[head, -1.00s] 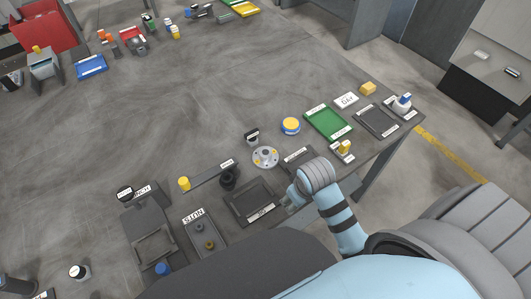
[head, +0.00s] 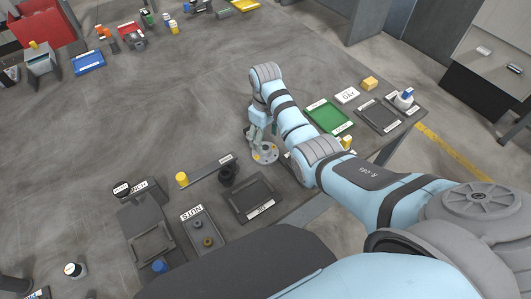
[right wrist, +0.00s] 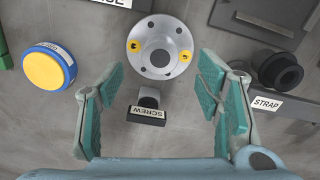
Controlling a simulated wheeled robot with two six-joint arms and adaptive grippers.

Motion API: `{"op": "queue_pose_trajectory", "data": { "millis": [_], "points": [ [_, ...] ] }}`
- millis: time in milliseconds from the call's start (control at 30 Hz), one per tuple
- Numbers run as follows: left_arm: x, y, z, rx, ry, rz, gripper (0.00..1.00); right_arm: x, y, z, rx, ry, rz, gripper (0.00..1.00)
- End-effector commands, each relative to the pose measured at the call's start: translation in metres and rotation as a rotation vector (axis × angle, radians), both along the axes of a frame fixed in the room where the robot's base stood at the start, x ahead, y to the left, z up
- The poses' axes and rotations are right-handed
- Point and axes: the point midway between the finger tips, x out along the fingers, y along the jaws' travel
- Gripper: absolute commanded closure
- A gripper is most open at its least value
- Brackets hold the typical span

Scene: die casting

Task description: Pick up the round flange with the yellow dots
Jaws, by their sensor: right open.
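The round flange (head: 264,153) is a silver disc with a raised hub, holes and yellow dots, lying on the grey table. In the right wrist view the flange (right wrist: 160,46) lies ahead of and between the spread fingers. My right gripper (head: 255,140) is at the flange's left edge in the head view and hides part of it. In the right wrist view the right gripper (right wrist: 163,100) is open, with nothing between its teal pads. Whether it touches the flange cannot be told. My left gripper is not in view.
A small block labelled SCREW (right wrist: 148,106) stands close to the flange, near the fingers. A yellow-topped blue round container (right wrist: 48,68) is to the left. A black ringed part (right wrist: 277,70) and a STRAP label (right wrist: 268,103) are to the right. A green tray (head: 328,117) lies beyond my right arm.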

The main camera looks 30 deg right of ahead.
Motion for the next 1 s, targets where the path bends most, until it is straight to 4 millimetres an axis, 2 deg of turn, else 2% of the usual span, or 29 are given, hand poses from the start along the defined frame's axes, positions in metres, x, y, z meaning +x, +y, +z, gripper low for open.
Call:
{"op": "queue_pose_trajectory", "data": {
  "millis": [200, 267, 500, 867, 1000],
  "points": [
    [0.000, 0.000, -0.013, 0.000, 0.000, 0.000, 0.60, -0.002, -0.001, -0.042, 0.000, 0.001, 0.000, 0.41],
    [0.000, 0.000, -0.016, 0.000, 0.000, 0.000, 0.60, -0.001, -0.001, -0.050, 0.000, 0.000, 0.000, 0.41],
    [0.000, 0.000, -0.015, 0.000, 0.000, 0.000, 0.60, -0.001, -0.001, -0.052, 0.000, -0.002, 0.000, 0.41],
    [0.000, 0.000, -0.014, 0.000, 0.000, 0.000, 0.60, -0.001, -0.001, -0.051, 0.000, -0.002, 0.000, 0.98],
    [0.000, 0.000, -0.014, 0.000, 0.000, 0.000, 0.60, -0.001, -0.001, -0.051, -0.001, -0.001, 0.000, 1.00]
  ]
}}
